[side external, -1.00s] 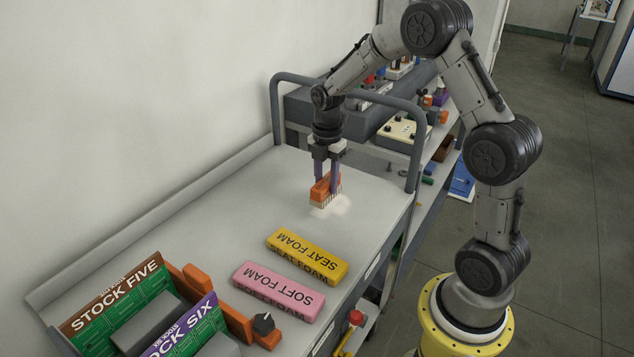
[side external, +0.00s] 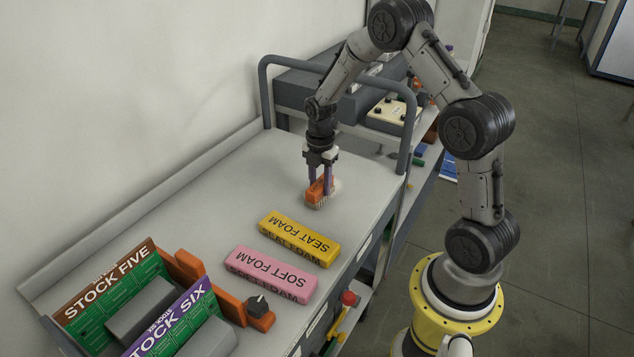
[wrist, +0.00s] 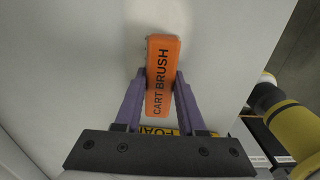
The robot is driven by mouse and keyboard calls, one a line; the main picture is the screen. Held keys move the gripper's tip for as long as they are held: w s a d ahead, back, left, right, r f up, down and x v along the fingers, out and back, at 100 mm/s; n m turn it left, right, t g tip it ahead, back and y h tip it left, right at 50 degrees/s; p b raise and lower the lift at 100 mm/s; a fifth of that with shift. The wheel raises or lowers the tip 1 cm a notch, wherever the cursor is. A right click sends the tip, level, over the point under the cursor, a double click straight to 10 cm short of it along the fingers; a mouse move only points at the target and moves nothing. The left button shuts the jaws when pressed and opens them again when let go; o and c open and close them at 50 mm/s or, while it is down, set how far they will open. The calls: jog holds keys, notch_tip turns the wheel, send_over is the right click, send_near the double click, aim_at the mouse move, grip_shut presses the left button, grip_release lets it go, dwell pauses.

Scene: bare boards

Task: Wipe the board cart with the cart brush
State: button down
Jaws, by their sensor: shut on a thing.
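The board cart (side external: 205,195) is a grey flat-topped cart with a dark rail at its far end. My gripper (side external: 320,188) is shut on the orange cart brush, its two purple fingers on either side of the block. The cart brush (side external: 315,192) has pale bristles pointing down at the cart top; they appear to touch it. In the wrist view the brush (wrist: 163,52) shows its "CART BRUSH" label between the fingers. A whitish dust patch (side external: 336,186) shows beside and behind the brush, partly hidden by it and the fingers.
A yellow "SEAT FOAM" block (side external: 300,240) and a pink "SOFT FOAM" block (side external: 271,275) lie in front of the brush. An orange-ended holder with "STOCK FIVE" (side external: 105,280) and "STOCK SIX" boards stands at the near left. The cart top left of the brush is clear.

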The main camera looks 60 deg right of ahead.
jog(key=shift+d, duration=5)
jog(key=shift+a, duration=5.9)
jog(key=shift+w, duration=0.25)
jog(key=shift+w+d, duration=0.15)
jog(key=shift+w, duration=0.1)
jog(key=shift+d, duration=5.75)
jog(key=shift+a, duration=5.9)
jog(key=shift+r, duration=4.1)
